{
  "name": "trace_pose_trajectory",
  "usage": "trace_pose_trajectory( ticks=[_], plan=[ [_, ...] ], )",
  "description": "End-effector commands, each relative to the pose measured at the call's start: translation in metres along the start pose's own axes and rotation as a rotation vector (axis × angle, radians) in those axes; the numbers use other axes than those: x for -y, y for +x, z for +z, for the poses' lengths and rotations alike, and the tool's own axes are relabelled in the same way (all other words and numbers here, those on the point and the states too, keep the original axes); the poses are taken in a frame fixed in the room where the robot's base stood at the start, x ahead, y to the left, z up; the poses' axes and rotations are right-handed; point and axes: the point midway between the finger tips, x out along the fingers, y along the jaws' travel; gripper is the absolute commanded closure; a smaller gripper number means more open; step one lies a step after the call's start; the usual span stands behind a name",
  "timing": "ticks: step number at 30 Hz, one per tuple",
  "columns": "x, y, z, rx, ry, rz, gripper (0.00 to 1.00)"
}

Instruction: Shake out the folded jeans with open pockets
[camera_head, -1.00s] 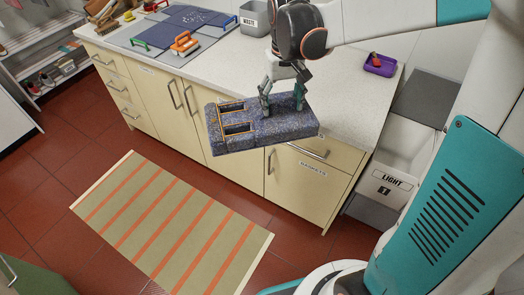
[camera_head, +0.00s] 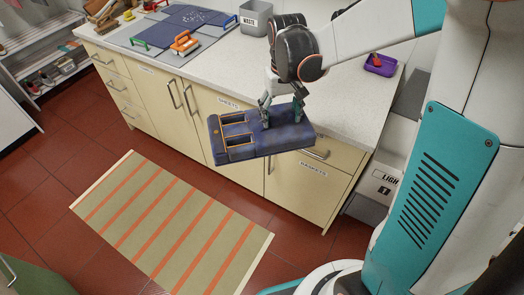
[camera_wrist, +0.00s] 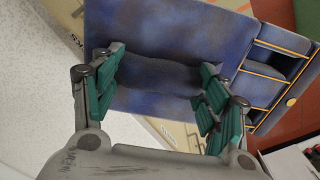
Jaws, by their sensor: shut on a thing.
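The folded jeans (camera_head: 275,141) are a thick blue block with orange-trimmed open pockets (camera_head: 238,137) at its left end. My gripper (camera_head: 282,113) is shut on the jeans from above, near their middle. The jeans hang in front of the counter's front edge, above the floor. In the wrist view, the jeans (camera_wrist: 160,40) lie between the green finger pads, and the open pockets (camera_wrist: 275,70) face the camera at the right. The inside of the pockets is too dark to tell what they hold.
The counter (camera_head: 345,105) is mostly clear behind the jeans. A grey waste bin (camera_head: 255,18), a purple tray (camera_head: 380,65) and an orange-handled tool (camera_head: 185,43) stand on it. A striped mat (camera_head: 170,225) lies on the red tiled floor (camera_head: 60,185).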

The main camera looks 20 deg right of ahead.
Motion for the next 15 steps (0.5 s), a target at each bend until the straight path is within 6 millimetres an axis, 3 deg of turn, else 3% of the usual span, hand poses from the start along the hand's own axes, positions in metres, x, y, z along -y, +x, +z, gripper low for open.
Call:
trace_pose_trajectory(
  ticks=[4, 7, 15],
  plan=[
    [0.000, -0.042, 0.001, 0.000, 0.000, 0.000, 0.99],
    [0.000, -0.050, 0.000, 0.000, 0.000, 0.000, 0.99],
    [0.000, 0.019, -0.001, 0.000, 0.000, 0.000, 0.99]
  ],
)
